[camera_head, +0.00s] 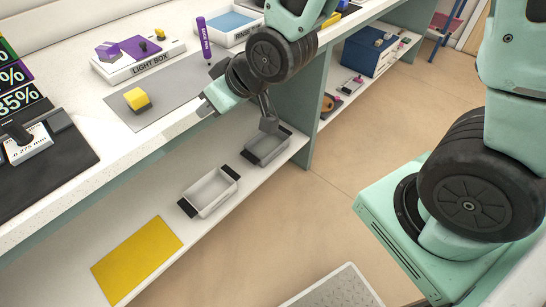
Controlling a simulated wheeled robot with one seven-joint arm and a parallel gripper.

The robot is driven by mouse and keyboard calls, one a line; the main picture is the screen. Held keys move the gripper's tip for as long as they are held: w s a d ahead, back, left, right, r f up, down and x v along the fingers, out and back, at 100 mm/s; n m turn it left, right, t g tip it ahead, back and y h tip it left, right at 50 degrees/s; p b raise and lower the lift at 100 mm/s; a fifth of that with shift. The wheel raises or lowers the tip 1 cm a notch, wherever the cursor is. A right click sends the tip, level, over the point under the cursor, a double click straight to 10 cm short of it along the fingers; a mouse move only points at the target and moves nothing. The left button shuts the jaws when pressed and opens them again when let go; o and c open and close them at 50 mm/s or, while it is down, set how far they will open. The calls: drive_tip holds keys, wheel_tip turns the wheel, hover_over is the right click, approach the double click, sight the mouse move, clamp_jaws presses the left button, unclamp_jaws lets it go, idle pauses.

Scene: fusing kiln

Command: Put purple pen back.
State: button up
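A grey finger part points down over the lower shelf.
The light box (151,67) carries purple pieces. A yellow block (137,99) sits on a grey mat (178,92). The blue-bottomed tray (231,39) is at the back. Two grey bins (211,190) and a yellow sheet (137,259) are on the lower shelf. Floor at right is open.

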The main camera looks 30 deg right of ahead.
drive_tip(key=s+d+r+n+g+h, duration=0.1)
drive_tip(key=s+g, duration=0.6)
drive_tip(key=s, duration=1.3)
drive_tip(key=r+n+h, duration=0.1)
drive_tip(key=r+h, duration=0.1)
drive_tip(key=shift+s+g+h, duration=0.3)
drive_tip(key=shift+h, duration=0.1)
drive_tip(key=shift+d, duration=0.1)
wheel_tip(320, 180, up, 2)
drive_tip(key=shift+r+p, duration=0.25)
drive_tip(key=shift+p, duration=1)
drive_tip(key=shift+c, duration=0.5)
